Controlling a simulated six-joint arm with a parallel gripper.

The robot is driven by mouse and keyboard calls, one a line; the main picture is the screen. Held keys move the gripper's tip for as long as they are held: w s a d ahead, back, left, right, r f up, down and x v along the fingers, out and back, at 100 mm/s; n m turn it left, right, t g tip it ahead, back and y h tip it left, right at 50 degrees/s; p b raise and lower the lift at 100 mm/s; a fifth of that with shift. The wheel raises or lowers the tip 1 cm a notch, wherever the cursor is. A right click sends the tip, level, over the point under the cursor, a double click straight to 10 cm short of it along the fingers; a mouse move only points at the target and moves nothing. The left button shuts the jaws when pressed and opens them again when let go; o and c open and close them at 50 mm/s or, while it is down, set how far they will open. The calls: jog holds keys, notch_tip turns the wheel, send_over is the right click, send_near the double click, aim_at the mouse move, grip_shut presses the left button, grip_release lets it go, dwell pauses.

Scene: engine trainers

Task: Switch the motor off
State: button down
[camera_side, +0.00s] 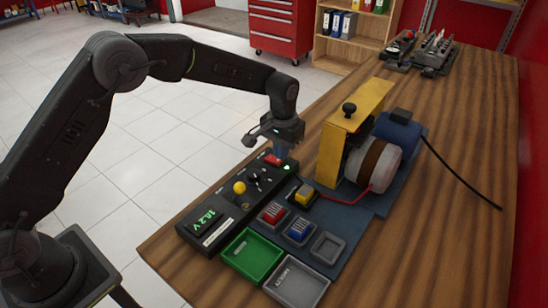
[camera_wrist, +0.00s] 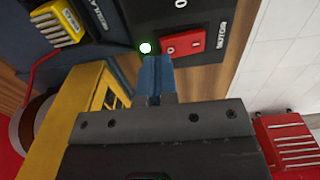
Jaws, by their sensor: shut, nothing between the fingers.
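The red motor switch (camera_wrist: 183,44) is a rocker marked 0 and I on the black control panel (camera_wrist: 230,12), beside the word MOTOR. In the side view the switch (camera_side: 272,159) sits at the panel's far end. A lit lamp (camera_wrist: 146,48) is next to it and shows green in the side view (camera_side: 287,167). My gripper (camera_wrist: 155,60) has its blue fingers shut and empty, with the tips at the switch's edge near the lamp. I cannot tell whether they touch it. The motor unit (camera_side: 374,163) stands to the right behind a yellow guard (camera_side: 350,125).
The panel also carries a yellow knob (camera_side: 239,187) and a display reading 16.2 V (camera_side: 207,219). In front are small colored modules, a green tray (camera_side: 252,256) and a grey tray (camera_side: 297,283). A black cable (camera_side: 460,175) crosses the wooden bench at right.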

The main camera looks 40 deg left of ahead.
jog(key=shift+f, duration=1.15)
jog(key=shift+r, duration=0.15)
notch_tip(320, 180, up, 7)
dwell(0.7)
jog(key=shift+r, duration=0.1)
jog(key=s+a+r+t, duration=0.1)
jog(key=s+a+r, duration=0.2)
jog(key=s+r, duration=0.4)
jog(key=s+a+r+t, duration=0.2)
jog(key=s+a+r, duration=0.1)
jog(key=s+r, duration=0.45)
jog(key=s+a+f+t, duration=0.1)
jog(key=s+a+t, duration=0.1)
jog(key=s, duration=1.6)
jog(key=shift+a+f+t, duration=0.2)
jog(key=shift+a+t, duration=0.1)
jog(key=shift+a, duration=0.5)
